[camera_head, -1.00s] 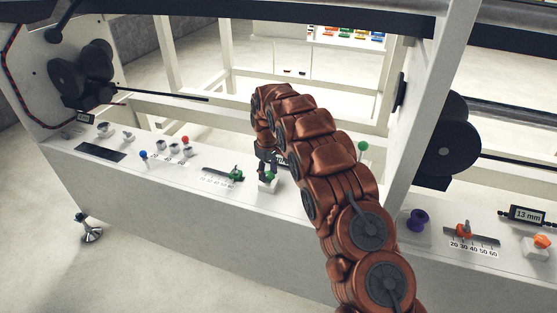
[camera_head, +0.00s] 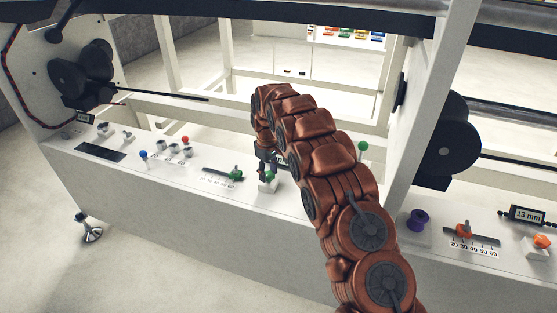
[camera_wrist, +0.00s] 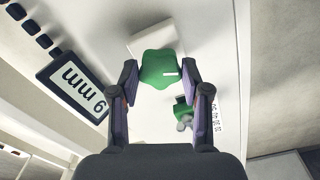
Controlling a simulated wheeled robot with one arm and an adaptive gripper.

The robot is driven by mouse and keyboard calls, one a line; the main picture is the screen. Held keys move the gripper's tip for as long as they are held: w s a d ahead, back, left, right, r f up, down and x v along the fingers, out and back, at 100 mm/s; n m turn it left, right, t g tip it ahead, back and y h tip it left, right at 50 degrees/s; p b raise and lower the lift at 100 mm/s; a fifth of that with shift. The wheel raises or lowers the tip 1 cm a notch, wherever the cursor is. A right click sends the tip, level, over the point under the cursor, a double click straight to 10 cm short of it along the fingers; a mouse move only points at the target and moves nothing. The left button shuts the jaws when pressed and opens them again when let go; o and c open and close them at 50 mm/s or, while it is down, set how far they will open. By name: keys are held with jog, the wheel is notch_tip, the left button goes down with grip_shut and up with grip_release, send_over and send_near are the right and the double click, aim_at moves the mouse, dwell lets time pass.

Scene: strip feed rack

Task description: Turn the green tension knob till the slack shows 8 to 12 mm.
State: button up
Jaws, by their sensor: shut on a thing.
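My gripper (camera_wrist: 159,72) is shut on the knob, one finger on each side. In the head view, the green knob (camera_head: 270,175) shows just below my gripper (camera_head: 267,164), partly hidden by it. The slack display (camera_wrist: 73,86) beside the knob is upside down in the wrist view. It shows one digit and "mm"; I cannot tell surely whether the digit is 6 or 9.
A green slider (camera_head: 236,174) on a scale lies left of the knob. A green ball lever (camera_head: 362,146) stands behind my arm. At right, past an upright post (camera_head: 427,110), another station has an orange knob (camera_head: 541,241) and a display (camera_head: 527,214) reading 13 mm.

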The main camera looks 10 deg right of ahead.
jog(key=shift+w+r, duration=0.1)
dwell(0.7)
jog(key=o, duration=0.7)
jog(key=shift+r+p, duration=0.4)
jog(key=shift+r, duration=2.5)
jog(key=o, duration=0.3)
jog(key=shift+r, duration=0.15)
jog(key=shift+r+p, duration=0.7)
jog(key=shift+r, duration=2.15)
